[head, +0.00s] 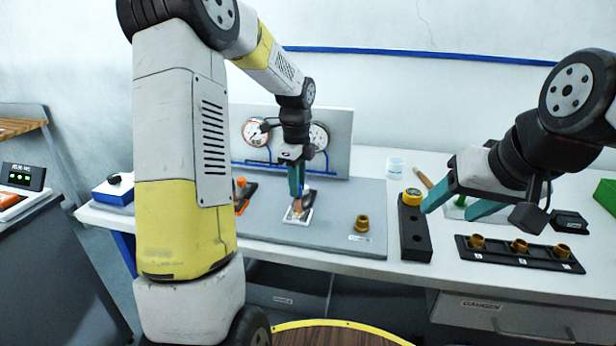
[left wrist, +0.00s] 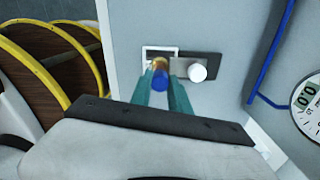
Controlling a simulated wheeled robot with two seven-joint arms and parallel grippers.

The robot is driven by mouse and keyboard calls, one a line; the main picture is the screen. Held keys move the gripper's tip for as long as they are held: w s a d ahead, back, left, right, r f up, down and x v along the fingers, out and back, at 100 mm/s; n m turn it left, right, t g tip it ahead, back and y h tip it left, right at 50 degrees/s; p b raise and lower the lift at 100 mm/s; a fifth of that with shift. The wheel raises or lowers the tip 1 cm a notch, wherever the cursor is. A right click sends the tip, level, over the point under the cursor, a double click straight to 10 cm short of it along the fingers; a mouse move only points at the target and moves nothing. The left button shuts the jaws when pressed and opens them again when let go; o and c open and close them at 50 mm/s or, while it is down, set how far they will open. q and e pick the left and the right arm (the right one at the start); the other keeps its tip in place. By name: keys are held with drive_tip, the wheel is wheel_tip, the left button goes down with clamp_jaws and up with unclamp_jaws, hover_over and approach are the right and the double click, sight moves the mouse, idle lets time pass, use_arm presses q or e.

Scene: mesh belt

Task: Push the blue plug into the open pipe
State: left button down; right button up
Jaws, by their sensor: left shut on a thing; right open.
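The blue plug (left wrist: 159,82) is between the fingertips of my left gripper (left wrist: 160,90), which is shut on it. A brass-coloured part (left wrist: 159,64) shows just beyond the blue; I cannot tell whether it belongs to the plug. In the head view my left gripper (head: 297,190) points down over a white-edged square (head: 292,219) on the grey panel, with a copper-coloured piece (head: 297,208) under its tips. A brass fitting (head: 362,223) stands on the panel to the right; I cannot tell whether it is the open pipe. My right gripper (head: 446,211) is open and empty.
A black block (head: 414,240) with a yellow-topped piece (head: 412,194) stands right of the grey panel (head: 330,241). A black rack (head: 500,256) holds brass fittings at the right. Gauges (head: 256,132) stand behind. A white knob (left wrist: 197,72) is close beside the left fingers.

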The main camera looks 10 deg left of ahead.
use_arm(q)
drive_tip(key=shift+f, duration=0.35)
drive_tip(key=c, duration=1.1)
unclamp_jaws()
drive_tip(key=shift+c, duration=0.2)
wheel_tip(320, 180, up, 7)
drive_tip(key=shift+f, duration=0.1)
drive_tip(key=shift+r, duration=0.45)
